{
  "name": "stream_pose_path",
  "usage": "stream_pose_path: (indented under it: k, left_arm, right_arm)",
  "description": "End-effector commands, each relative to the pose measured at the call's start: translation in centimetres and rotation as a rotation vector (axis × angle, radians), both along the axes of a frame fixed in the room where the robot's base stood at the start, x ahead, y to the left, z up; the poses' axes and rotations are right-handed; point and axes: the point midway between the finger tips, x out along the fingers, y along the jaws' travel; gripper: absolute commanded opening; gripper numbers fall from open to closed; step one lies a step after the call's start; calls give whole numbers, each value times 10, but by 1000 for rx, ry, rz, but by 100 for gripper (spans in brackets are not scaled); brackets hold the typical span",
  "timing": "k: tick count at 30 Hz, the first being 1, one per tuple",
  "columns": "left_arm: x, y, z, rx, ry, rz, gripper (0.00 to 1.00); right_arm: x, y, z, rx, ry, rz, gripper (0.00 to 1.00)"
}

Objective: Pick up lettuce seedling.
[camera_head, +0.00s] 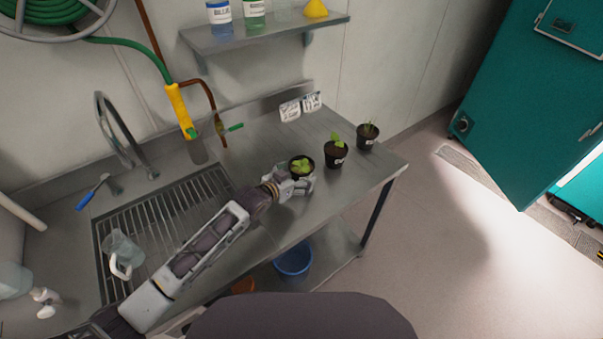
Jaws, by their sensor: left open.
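A low, leafy, light green seedling, which looks like the lettuce seedling (301,163), grows in a small dark pot on the steel bench. My left gripper (300,181) is open at this pot, with its near finger in front of the pot's lower part. The far finger is mostly hidden, and I cannot tell whether the fingers touch the pot. Two more black pots stand to the right: one with an upright green seedling (337,141) and one with thin sprouts (368,129). My right gripper is not in view.
A sink grate (165,215) with a clear jug (122,250) lies left of my arm. Labels (300,106) stand behind the pots. A shelf (265,35) with bottles hangs above. A blue bucket (293,262) sits below.

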Motion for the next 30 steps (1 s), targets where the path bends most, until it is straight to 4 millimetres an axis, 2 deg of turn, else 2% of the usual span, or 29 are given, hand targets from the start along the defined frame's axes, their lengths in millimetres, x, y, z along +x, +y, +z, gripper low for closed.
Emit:
stream_pose_path:
  k: [13, 30]
  left_arm:
    - [24, -16, -12, -1, 1, 0, 97]
    - [26, -17, -14, 0, 0, 0, 95]
  right_arm:
    - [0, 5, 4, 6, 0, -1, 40]
    - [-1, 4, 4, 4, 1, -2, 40]
